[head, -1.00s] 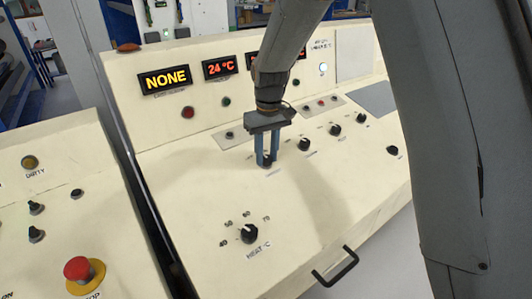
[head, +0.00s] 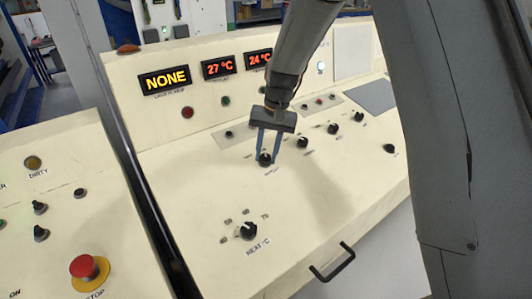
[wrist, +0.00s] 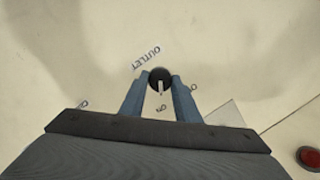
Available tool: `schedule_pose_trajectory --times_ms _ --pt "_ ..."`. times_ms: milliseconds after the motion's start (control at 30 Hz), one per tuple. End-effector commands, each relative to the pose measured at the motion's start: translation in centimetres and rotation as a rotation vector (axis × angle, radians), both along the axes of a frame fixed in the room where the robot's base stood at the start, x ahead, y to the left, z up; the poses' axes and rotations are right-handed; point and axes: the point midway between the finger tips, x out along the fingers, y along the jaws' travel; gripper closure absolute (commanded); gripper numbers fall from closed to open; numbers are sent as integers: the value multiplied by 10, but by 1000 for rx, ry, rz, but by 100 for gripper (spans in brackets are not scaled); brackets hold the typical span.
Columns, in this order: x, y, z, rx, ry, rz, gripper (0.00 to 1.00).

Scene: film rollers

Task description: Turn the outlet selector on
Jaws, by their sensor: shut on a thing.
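The outlet selector is a black round knob (head: 264,160) on the cream sloped panel in the head view. In the wrist view the knob (wrist: 160,75) sits beside an upside-down "OUTLET" label (wrist: 146,57). Its white pointer line points down in the picture, toward a small label (wrist: 161,108) that seems to read "ON" upside down. My gripper (head: 268,157) reaches down from above, with its two blue fingers on either side of the knob. In the wrist view my gripper (wrist: 160,80) is shut on the knob.
Several other black knobs, such as one at the right (head: 331,129), stand beside the selector. A heat knob (head: 248,231) is nearer the front. A black handle (head: 332,262) sticks out at the front edge. A red stop button (head: 84,267) is on the left panel.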

Motion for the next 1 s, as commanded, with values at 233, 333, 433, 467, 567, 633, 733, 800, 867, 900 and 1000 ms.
schedule_pose_trajectory --times_ms 233,333,433,467,567,633,733,800,867,900,1000 --pt "1 0 1 2 -2 -13 93" --pt "1 0 1 2 -2 -13 93" --pt "1 0 1 2 -2 -13 93" --pt "1 0 1 2 -2 -13 68" --pt "1 0 1 2 -2 -11 52" --pt "1 0 1 2 -1 -11 52" --pt "1 0 1 2 -1 -10 52" --pt "1 0 0 3 0 -10 52" --pt "1 0 1 2 -1 -10 52" --pt "1 0 3 2 -2 -10 52" --pt "2 -2 13 3 -3 -11 52"
